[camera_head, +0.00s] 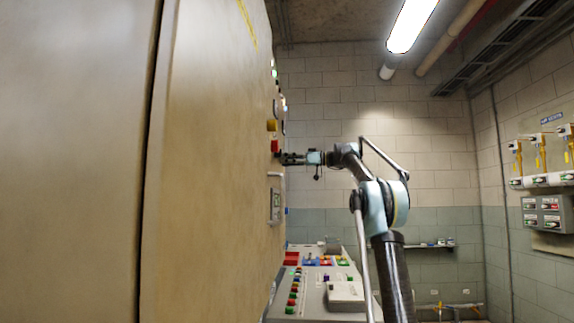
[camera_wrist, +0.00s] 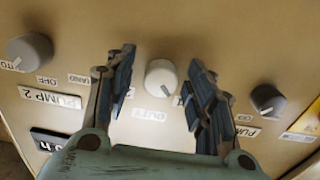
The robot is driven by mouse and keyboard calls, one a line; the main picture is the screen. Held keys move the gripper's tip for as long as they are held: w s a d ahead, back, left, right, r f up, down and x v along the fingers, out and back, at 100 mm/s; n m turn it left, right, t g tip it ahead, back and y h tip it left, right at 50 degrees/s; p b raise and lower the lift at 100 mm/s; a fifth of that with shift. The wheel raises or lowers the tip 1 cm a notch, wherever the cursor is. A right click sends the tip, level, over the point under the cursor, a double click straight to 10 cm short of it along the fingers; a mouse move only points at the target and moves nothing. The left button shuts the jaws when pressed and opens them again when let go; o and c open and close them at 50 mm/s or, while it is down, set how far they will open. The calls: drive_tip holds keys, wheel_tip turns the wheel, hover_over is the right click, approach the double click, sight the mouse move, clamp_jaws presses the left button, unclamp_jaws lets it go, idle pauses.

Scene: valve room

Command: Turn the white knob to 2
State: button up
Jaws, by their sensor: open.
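The white knob (camera_wrist: 161,77) is a round off-white knob on the beige panel, near the middle of the wrist view. A label (camera_wrist: 150,115) reading about "DUTY" sits below it. A marking by the right finger is partly covered, so its digit is unclear. I cannot read the knob's setting surely. My gripper (camera_wrist: 160,66) is open, with one dark finger on each side of the knob and visible gaps between. In the head view my gripper (camera_head: 288,158) is right at the panel face; the white knob cannot be made out there.
A grey knob (camera_wrist: 30,50) with a "PUMP 2" label (camera_wrist: 49,97) is at left, and a dark knob (camera_wrist: 266,99) at right. The tall beige cabinet (camera_head: 205,160) fills the left of the head view. A control desk (camera_head: 318,290) stands below my arm.

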drive_tip(key=c, duration=1.1)
drive_tip(key=shift+m, duration=0.3)
drive_tip(key=shift+s+m, duration=0.1)
drive_tip(key=shift+m, duration=8.5)
